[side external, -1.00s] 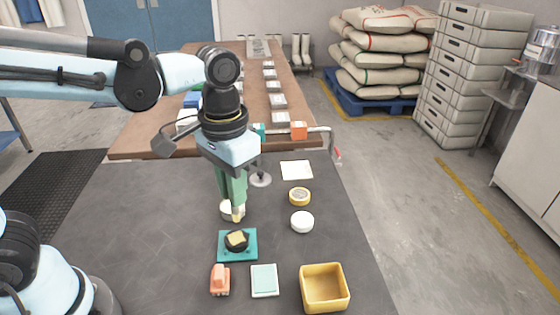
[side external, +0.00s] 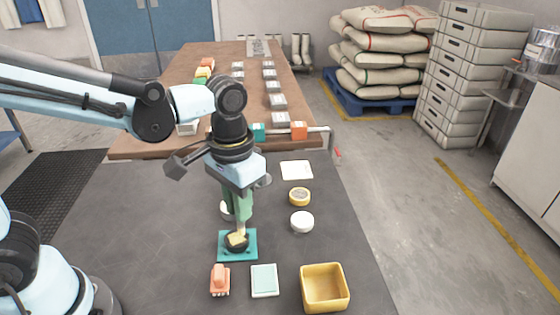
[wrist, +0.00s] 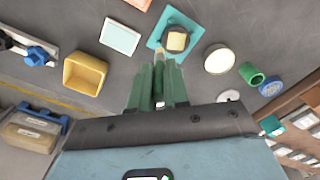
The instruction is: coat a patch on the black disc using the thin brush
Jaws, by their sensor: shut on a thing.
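The black disc (side external: 237,246) sits on a teal plate (side external: 251,257) on the dark table. The brush's pale tip is right at the disc's near edge in the wrist view. I cannot tell whether it touches the patch. The brush handle is mostly hidden between the fingers.
A salmon block (side external: 220,281), a mint tile (side external: 264,281) and a yellow box (side external: 324,307) stand in front of the plate. Bare table is at left.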

